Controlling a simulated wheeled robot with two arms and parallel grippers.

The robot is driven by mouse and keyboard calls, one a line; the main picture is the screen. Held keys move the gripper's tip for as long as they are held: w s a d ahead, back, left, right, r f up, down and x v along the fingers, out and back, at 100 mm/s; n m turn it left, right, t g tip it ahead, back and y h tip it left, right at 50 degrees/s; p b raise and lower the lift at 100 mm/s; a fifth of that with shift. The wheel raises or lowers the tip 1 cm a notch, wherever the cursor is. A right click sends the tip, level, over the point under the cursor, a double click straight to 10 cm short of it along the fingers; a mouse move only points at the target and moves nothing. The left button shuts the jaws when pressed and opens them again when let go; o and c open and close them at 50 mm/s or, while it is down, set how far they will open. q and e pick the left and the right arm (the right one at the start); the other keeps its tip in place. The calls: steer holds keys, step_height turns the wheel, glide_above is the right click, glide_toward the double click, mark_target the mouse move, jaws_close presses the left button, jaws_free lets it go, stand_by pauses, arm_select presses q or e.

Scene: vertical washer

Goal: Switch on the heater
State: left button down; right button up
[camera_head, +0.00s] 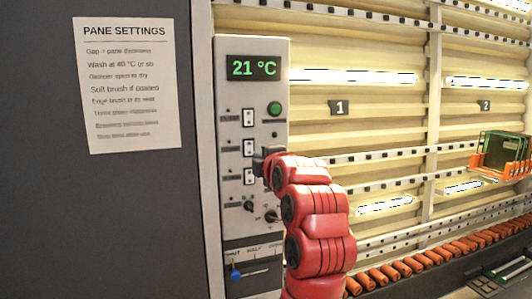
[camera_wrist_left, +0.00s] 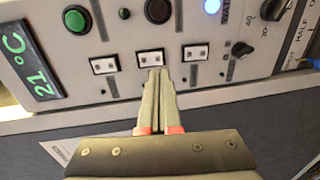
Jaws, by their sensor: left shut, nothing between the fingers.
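A light grey control panel (camera_head: 234,190) has a green "21 °C" display (camera_head: 253,68) at its top. Below it are three white rocker switches: an upper one (camera_head: 249,117), a middle one (camera_head: 249,147) and a lower one (camera_head: 250,177). Their labels are too small to read. My left gripper (camera_head: 262,158) is shut and empty, at the panel by the middle and lower switches. In the left wrist view, its fingertips (camera_wrist_left: 158,72) are at the lower edge of the middle switch (camera_wrist_left: 150,58); I cannot tell whether they touch. My right gripper is not in view.
A round green button (camera_head: 274,109) is right of the switches; dark knobs (camera_head: 270,216) and a blue-tipped lever (camera_head: 236,274) are below. A blue light (camera_wrist_left: 211,6) glows on the panel. A "PANE SETTINGS" sheet (camera_head: 127,85) hangs left. Orange rollers (camera_head: 393,271) run along the lower right.

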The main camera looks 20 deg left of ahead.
mark_target(250, 154)
arm_select(q)
steer(key=x, duration=0.1)
steer(key=p+x, duration=0.2)
steer(key=x, duration=0.1)
steer(key=shift+w+a+r, duration=0.1)
steer(key=shift+a+r, duration=0.05)
steer(key=shift+r, duration=0.05)
steer(key=shift+w+a+f, duration=0.25)
steer(key=shift+w+a, duration=0.05)
steer(key=shift+w, duration=0.25)
